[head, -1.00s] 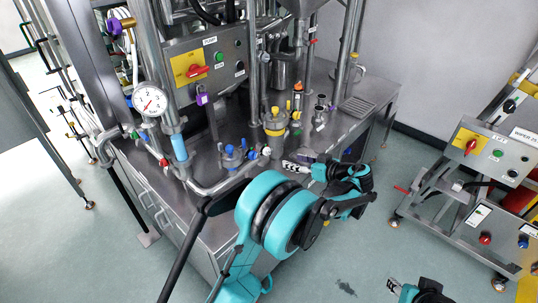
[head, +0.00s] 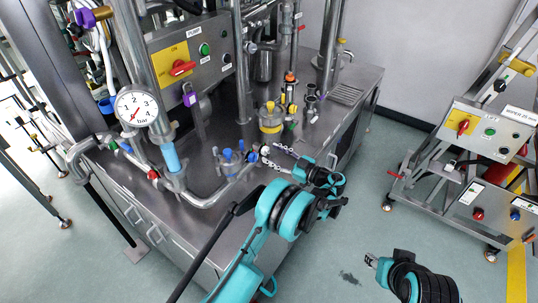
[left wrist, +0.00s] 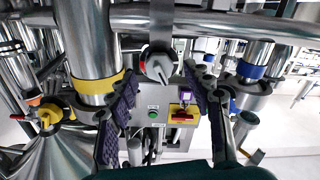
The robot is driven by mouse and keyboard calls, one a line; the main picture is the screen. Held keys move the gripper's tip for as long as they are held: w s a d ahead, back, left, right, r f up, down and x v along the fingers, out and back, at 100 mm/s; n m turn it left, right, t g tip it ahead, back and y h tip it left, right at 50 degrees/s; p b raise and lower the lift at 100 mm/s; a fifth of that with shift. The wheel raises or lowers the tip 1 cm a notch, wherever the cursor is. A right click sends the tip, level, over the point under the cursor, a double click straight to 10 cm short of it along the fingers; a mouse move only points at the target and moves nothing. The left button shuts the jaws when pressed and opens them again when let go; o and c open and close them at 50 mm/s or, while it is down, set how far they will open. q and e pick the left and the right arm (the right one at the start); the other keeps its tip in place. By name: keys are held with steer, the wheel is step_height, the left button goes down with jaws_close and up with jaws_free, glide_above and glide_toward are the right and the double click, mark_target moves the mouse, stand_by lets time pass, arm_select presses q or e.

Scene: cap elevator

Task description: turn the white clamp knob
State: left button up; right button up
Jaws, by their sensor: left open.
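The white clamp knob (left wrist: 158,66) shows in the left wrist view with a grey pointer-like bar on its face, on a metal clamp band around a pipe. In the head view the knob (head: 264,150) is small, at the right end of the blue-handled valve group. My left gripper (head: 270,156) is open, its two fingers pointing at the knob. In the left wrist view the textured fingers of this gripper (left wrist: 160,72) stand on either side of the knob, with visible gaps. My right gripper (head: 371,261) is low over the floor; its finger gap is unclear.
Blue-handled valves (head: 233,156) and a yellow-banded vessel (head: 271,122) stand close to the left gripper. A pressure gauge (head: 137,107) and bent steel pipe are to the left. A wheeled control cart (head: 482,150) stands right, with clear floor between.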

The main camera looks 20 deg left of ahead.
arm_select(q)
steer(key=shift+x, duration=0.95)
steer(key=c, duration=1.2)
steer(key=shift+o, duration=0.2)
steer(key=shift+m, duration=0.3)
steer(key=m+b, duration=0.1)
steer(key=m, duration=0.3)
steer(key=shift+m+b, duration=0.3)
steer(key=shift+b, duration=0.05)
steer(key=m+b, duration=0.1)
steer(key=m, duration=0.4)
steer(key=shift+w, duration=0.15)
